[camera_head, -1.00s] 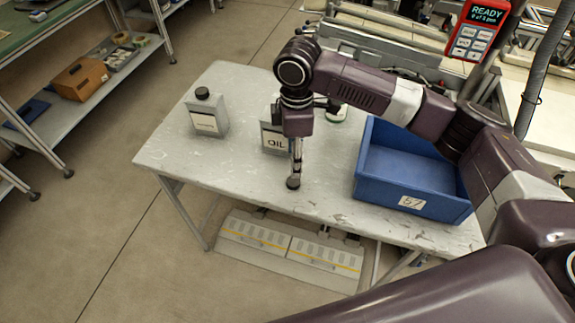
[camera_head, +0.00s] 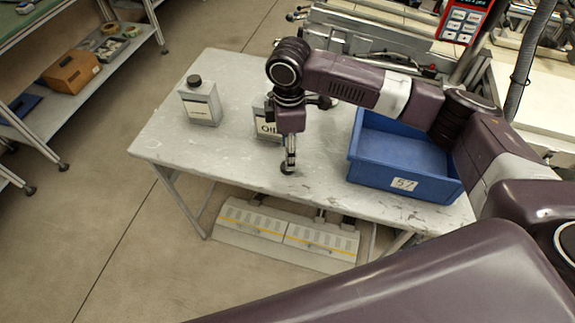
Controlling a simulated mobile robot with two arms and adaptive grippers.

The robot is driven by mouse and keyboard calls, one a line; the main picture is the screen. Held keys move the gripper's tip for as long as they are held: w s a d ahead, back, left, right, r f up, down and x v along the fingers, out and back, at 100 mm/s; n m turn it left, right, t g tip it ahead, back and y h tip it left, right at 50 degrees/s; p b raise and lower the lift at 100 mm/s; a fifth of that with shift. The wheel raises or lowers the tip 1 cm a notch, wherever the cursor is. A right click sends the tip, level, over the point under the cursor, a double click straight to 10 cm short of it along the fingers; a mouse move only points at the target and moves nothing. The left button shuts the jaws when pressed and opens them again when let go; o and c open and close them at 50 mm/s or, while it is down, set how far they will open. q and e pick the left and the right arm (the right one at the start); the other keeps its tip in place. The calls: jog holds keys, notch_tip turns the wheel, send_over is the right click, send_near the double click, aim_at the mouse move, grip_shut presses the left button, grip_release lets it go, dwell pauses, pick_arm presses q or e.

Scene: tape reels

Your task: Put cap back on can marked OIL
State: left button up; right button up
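The can marked OIL (camera_head: 267,129) stands upright on the grey table, partly behind my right gripper. Its top is hidden, so I cannot tell whether anything is on it. My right gripper (camera_head: 289,164) points down in front of the can and slightly to its right. A small dark round piece (camera_head: 286,170), which looks like a cap on the tabletop, is at the fingertips. The fingers are seen edge-on, so I cannot tell whether they are shut on it. My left gripper is out of view.
A second grey can (camera_head: 201,104) with a black cap stands at the table's left. A blue bin (camera_head: 404,181) marked 57 is at the right. The table (camera_head: 220,155) is clear around its front left. Shelves (camera_head: 105,70) stand further left.

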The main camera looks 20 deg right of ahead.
jog(key=shift+s+a+f+p, duration=0.15)
jog(key=shift+f+p, duration=0.1)
jog(key=shift+f, duration=0.95)
jog(key=shift+s+a+f+p, duration=0.1)
jog(key=shift+f+p, duration=0.15)
jog(key=shift+f, duration=0.9)
jog(key=c, duration=0.8)
